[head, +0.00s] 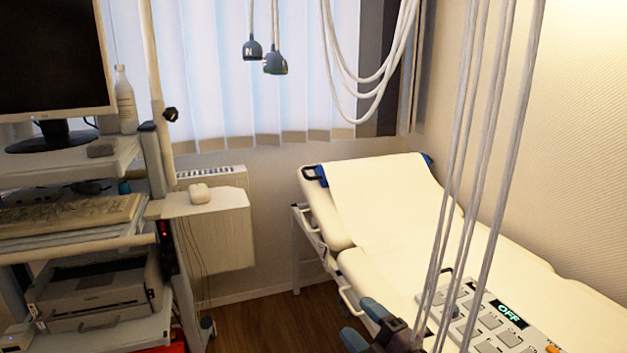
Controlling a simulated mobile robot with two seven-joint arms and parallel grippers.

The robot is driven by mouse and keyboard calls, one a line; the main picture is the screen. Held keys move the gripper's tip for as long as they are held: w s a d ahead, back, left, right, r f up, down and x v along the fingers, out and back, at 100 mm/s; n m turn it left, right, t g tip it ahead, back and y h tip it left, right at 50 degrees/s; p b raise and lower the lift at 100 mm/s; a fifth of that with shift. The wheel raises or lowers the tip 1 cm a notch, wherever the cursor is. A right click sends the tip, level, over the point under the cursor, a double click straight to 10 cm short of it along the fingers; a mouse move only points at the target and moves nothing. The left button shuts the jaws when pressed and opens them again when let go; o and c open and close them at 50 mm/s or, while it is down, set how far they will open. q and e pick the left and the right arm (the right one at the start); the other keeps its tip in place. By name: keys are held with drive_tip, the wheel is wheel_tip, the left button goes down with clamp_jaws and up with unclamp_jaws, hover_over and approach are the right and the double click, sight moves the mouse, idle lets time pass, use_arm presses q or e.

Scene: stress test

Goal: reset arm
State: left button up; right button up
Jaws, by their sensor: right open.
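My right gripper (361,323) is at the bottom of the head view, just right of the middle. Its two blue-grey fingers are apart, and I see nothing between them. It is in front of the exam bed's near side and left of a control box (492,322). The box is pale, has several grey buttons and a small display reading "OFF", and is partly cut off by the frame. My left gripper is not in view.
Several grey cables (487,150) hang at the right, close to my right gripper. A padded exam bed (400,240) stands behind. A cart (85,285) with monitor (50,60), keyboard and printer fills the left. Two dark connectors (275,63) hang by the window. Floor shows between cart and bed.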

drive_tip(key=s+d+f+m+g+h+p, duration=0.1)
drive_tip(key=s+d+f+m+h+p, duration=0.1)
drive_tip(key=s+d+f+m+h, duration=0.95)
use_arm(q)
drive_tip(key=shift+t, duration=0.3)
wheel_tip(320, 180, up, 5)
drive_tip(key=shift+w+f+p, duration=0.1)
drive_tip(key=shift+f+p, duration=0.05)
drive_tip(key=shift+p, duration=0.9)
use_arm(e)
drive_tip(key=s+d+f+m+g, duration=0.2)
drive_tip(key=s+d+f+m, duration=0.1)
drive_tip(key=s, duration=0.5)
drive_tip(key=s+d+f+m+g, duration=0.2)
drive_tip(key=s+d+f+m, duration=0.2)
drive_tip(key=s, duration=0.5)
drive_tip(key=shift+d+f+m, duration=0.2)
drive_tip(key=shift+f+m, duration=0.25)
drive_tip(key=shift+f, duration=0.45)
